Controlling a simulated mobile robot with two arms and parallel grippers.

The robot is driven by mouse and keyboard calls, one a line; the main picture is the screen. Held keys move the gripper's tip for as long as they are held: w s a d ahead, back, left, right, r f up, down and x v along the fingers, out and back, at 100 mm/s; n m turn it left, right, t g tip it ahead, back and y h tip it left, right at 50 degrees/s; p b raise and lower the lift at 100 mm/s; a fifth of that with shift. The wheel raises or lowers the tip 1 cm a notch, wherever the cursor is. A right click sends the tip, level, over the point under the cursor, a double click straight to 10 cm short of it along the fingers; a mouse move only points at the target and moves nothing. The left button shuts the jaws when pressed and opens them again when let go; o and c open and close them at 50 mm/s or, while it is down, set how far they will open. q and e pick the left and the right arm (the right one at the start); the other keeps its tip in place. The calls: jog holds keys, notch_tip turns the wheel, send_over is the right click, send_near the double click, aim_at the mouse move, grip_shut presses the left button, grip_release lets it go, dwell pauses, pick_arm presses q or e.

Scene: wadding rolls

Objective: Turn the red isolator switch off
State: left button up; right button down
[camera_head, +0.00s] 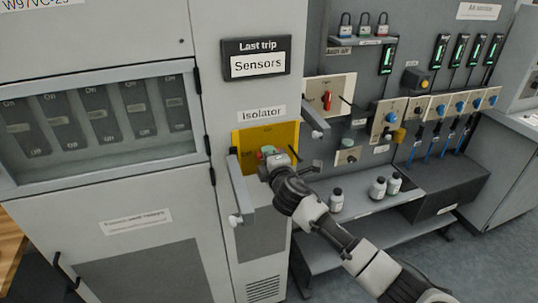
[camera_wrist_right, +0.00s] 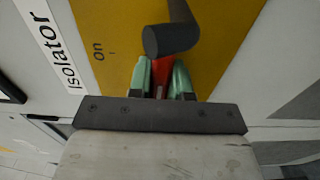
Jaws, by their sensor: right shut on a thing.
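The red isolator switch (camera_wrist_right: 161,72) shows between green fingertips in the right wrist view, in front of a yellow plate (camera_wrist_right: 225,35). The word "on" is printed on the plate to the left of the switch. My right gripper (camera_wrist_right: 162,80) is shut on the red switch. A dark round-ended bar (camera_wrist_right: 170,38) crosses just beyond the fingertips and hides part of the switch. In the head view my right gripper (camera_head: 267,155) is at the yellow plate (camera_head: 248,137) below the "Isolator" label (camera_head: 262,113), mostly covering the switch. My left gripper is out of view.
A grey bar handle (camera_head: 240,190) juts out left of my right gripper. A second panel (camera_head: 322,97) with a red switch is to the right. A glazed breaker cabinet is at left.

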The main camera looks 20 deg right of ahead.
dwell(0.4)
jog(key=c, duration=1)
grip_release()
jog(key=shift+c, duration=0.2)
jog(key=shift+s, duration=0.1)
jog(key=s+b, duration=0.1)
jog(key=s, duration=0.9)
jog(key=shift+s+d+b, duration=0.2)
jog(key=shift+s+b, duration=0.1)
jog(key=shift+b, duration=0.1)
